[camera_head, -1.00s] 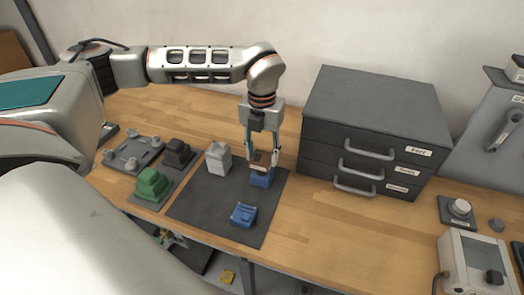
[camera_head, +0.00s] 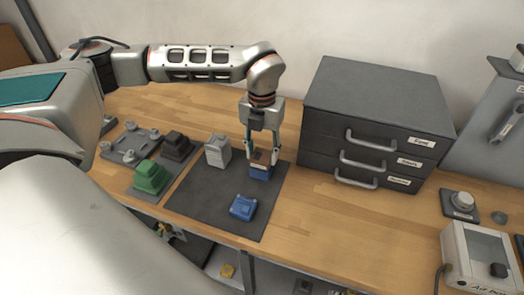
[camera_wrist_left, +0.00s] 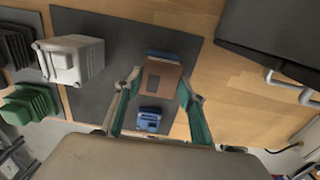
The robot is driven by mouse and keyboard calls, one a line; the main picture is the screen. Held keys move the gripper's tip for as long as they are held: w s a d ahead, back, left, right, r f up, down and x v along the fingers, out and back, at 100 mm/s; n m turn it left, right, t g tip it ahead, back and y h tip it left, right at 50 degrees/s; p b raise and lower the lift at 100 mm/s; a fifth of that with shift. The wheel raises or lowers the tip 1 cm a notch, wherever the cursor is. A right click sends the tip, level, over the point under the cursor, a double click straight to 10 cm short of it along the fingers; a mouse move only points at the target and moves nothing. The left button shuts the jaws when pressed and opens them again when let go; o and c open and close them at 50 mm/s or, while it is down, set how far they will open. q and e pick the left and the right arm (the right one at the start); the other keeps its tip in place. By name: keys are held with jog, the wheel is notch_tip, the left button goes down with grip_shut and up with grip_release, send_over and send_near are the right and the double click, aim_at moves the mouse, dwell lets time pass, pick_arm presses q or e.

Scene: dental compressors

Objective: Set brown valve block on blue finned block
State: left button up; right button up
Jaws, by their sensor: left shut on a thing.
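The brown valve block (camera_head: 259,156) is between the fingers of my left gripper (camera_head: 262,158), which is shut on it. It is directly over the blue finned block (camera_head: 260,173) at the back right of the dark mat. I cannot tell whether the two touch. In the left wrist view the brown block (camera_wrist_left: 162,80) shows between the green-sided fingers of the left gripper (camera_wrist_left: 161,86), hiding most of the blue block (camera_wrist_left: 176,56) beneath it. My right gripper is not in view.
A second blue block (camera_head: 243,207) lies near the front of the dark mat (camera_head: 205,200). A light grey block (camera_head: 217,151) stands left of the gripper. Green (camera_head: 150,178) and black (camera_head: 177,146) blocks are farther left. A grey drawer cabinet (camera_head: 375,125) stands close on the right.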

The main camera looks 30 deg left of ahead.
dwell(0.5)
pick_arm(q)
jog(key=shift+f, duration=0.35)
dwell(0.6)
dwell(1.1)
jog(key=o, duration=1.7)
